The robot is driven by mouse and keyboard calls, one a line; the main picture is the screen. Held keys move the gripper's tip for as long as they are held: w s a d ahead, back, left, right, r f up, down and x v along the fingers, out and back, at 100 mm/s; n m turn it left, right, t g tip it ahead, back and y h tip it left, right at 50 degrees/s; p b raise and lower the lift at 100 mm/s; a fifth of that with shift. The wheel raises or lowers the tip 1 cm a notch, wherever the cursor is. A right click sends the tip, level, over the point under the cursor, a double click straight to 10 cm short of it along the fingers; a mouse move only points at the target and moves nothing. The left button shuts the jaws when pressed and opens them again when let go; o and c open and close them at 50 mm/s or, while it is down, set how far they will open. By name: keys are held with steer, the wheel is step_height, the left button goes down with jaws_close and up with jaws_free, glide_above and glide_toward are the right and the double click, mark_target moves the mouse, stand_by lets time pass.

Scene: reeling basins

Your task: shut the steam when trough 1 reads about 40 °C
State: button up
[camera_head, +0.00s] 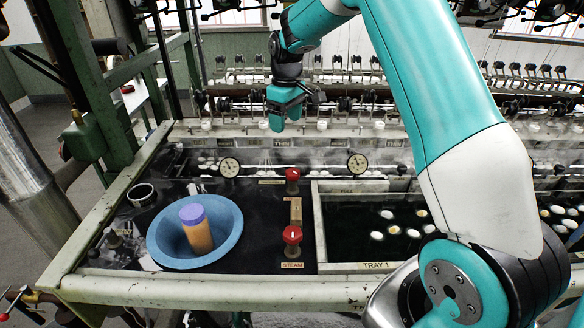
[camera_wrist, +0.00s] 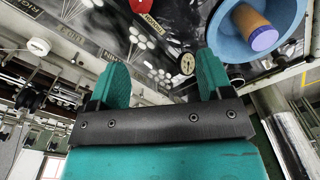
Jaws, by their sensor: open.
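A red knob (camera_head: 292,235) stands on the dark panel above a plate lettered STEAM (camera_head: 292,265). A second red knob (camera_head: 292,175) is behind it. Two round white dials, a left one (camera_head: 229,167) and a right one (camera_head: 358,163), sit at the back of the panel; their readings are too small to tell. One dial (camera_wrist: 187,64) also shows in the wrist view. My gripper (camera_head: 282,116) is above the back of the bench, beyond both knobs, open and empty. In the wrist view its two fingers (camera_wrist: 161,72) are spread apart, touching nothing.
A blue bowl (camera_head: 160,240) holding an orange jar with a purple lid (camera_head: 196,229) stands left of the knobs. A trough lettered TRAY 1 (camera_head: 376,266) with several white cocoons is at right. Reeling machinery (camera_head: 345,104) runs behind. A green post rises at left.

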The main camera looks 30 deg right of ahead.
mark_target(293, 171)
steer(key=d+f+p, duration=0.1)
steer(key=f, duration=0.5)
steer(key=w+d+f+p, duration=0.1)
steer(key=f+p, duration=0.1)
steer(key=f, duration=0.5)
steer(key=d+f+p, duration=0.1)
steer(key=f, duration=0.5)
steer(key=shift+w+f+p, duration=0.15)
steer(key=shift+w+p, duration=0.1)
steer(key=shift+p, duration=0.15)
steer(key=shift+c, duration=0.3)
steer(key=c, duration=0.9)
